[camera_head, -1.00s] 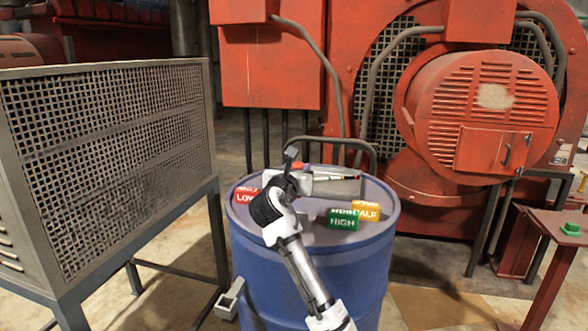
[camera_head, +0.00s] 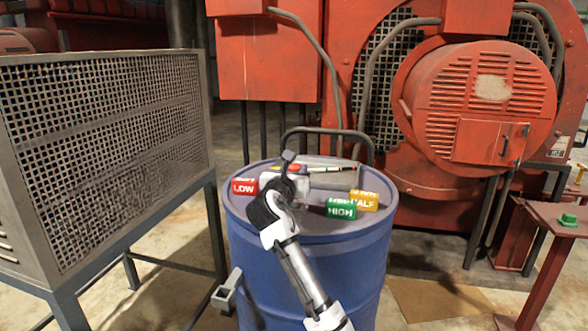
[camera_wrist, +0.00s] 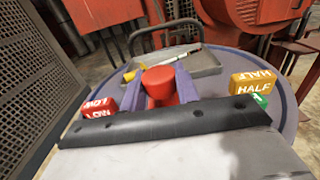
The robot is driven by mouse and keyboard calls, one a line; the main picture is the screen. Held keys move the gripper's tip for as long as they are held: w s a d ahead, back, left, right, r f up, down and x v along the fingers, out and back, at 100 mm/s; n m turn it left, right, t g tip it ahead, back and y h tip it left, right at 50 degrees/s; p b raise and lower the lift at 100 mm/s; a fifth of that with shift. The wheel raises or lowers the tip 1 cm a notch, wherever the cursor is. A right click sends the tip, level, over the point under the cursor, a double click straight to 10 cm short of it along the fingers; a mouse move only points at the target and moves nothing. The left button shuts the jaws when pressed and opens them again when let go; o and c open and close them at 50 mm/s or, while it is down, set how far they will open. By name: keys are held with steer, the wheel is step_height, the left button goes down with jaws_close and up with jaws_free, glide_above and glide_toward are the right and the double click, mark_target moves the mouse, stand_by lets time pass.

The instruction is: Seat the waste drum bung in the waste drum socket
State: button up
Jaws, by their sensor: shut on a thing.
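My gripper (camera_wrist: 158,88) is shut on a red, round-topped bung (camera_wrist: 158,80), seen between its two purple fingers in the wrist view. In the head view the gripper (camera_head: 297,180) is over the top of the blue waste drum (camera_head: 310,250), mostly hidden by my own wrist. I cannot tell whether the bung touches the drum top. A grey square-ended fitting (camera_head: 227,290) sticks out at the drum's lower left side; I cannot tell whether it is the socket.
A grey tray (camera_wrist: 205,70) with a slim tool lies at the drum's back. A red LOW block (camera_head: 243,186) is left; green HIGH (camera_head: 341,209) and yellow HALF (camera_head: 364,199) blocks are right. A mesh cage (camera_head: 105,150) stands left, a red machine (camera_head: 480,100) behind.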

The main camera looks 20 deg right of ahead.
steer(key=shift+f+b, duration=1.35)
steer(key=shift+f, duration=1.45)
steer(key=o, duration=1.1)
steer(key=b+v, duration=0.4)
steer(key=v, duration=1)
